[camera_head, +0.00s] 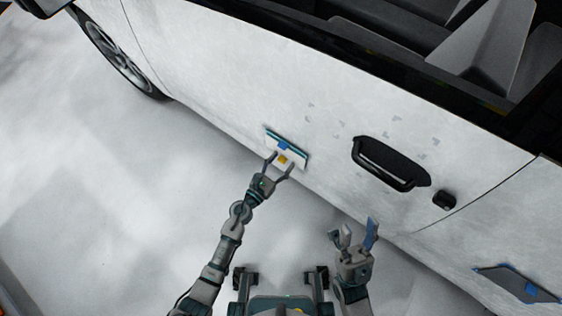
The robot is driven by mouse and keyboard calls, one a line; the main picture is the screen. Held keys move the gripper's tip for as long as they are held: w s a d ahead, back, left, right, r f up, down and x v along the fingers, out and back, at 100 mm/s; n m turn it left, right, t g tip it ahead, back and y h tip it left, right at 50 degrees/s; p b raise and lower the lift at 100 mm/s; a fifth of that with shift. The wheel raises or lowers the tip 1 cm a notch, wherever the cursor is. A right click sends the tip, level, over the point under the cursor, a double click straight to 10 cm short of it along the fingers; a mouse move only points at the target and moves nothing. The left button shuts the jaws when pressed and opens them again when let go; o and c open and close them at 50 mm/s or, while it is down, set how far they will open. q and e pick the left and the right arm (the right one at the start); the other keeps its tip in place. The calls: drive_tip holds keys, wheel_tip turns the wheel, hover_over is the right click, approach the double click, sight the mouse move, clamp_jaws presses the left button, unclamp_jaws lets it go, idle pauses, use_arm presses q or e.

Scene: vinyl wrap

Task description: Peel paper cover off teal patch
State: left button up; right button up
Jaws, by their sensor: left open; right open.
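The teal patch (299,144) is on the white car door, left of the door handle. Only a teal strip shows along its upper edge. The pale paper cover (298,157) lies over the rest, with a blue tab at the top and a yellow mark lower down. My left gripper (280,161) is open at the lower part of the cover, its fingers on either side of the yellow mark. Whether it touches the cover cannot be told. My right gripper (357,230) is open, away from the door and below the handle, with a blue piece at its right finger.
The white car door (240,70) fills the upper middle. A black door handle (390,163) and a small black lock (444,200) stand out to the right. A grey-blue panel (518,284) with a blue tab is at lower right. The pale floor (110,200) at left is clear.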

use_arm(q)
drive_tip(key=shift+a, duration=0.5)
drive_tip(key=c, duration=0.4)
clamp_jaws()
drive_tip(key=shift+c, duration=1.9)
unclamp_jaws()
drive_tip(key=shift+d, duration=0.25)
clamp_jaws()
drive_tip(key=shift+a, duration=0.1)
drive_tip(key=shift+s+a, duration=0.35)
drive_tip(key=shift+s, duration=0.15)
